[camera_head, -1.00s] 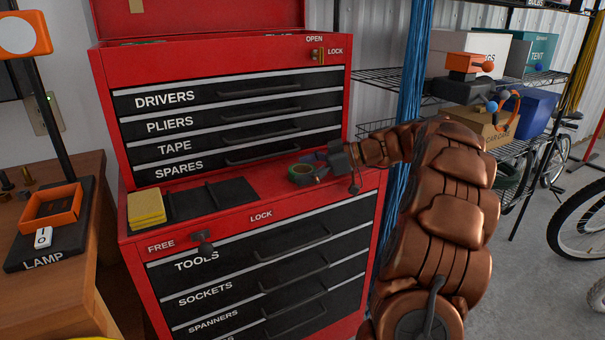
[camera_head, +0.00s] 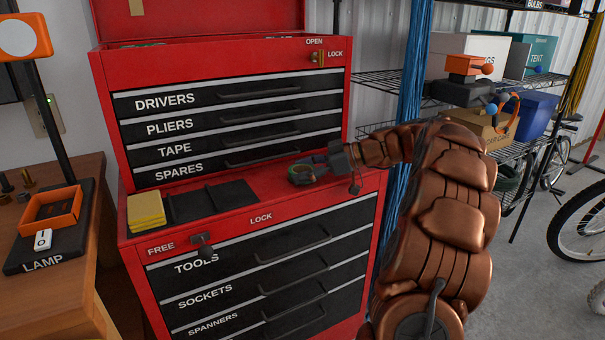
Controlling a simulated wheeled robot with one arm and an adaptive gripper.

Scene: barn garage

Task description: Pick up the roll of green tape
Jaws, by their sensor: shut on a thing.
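The roll of green tape (camera_head: 301,174) is on the red ledge of the tool chest (camera_head: 262,178), to the right of the black tray. It is small in the picture, a dark ring with green on it. My gripper (camera_head: 313,168) reaches in from the right, and its dark fingers are closed on the roll's right side. The fingers hide part of the roll. I cannot tell whether the roll still touches the ledge.
A black tray (camera_head: 232,194) and a stack of yellow pads (camera_head: 146,209) lie on the ledge to the left. Labelled drawers rise behind. A wooden bench with an orange tray (camera_head: 52,208) stands left. Wire shelving (camera_head: 392,78) with boxes stands right.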

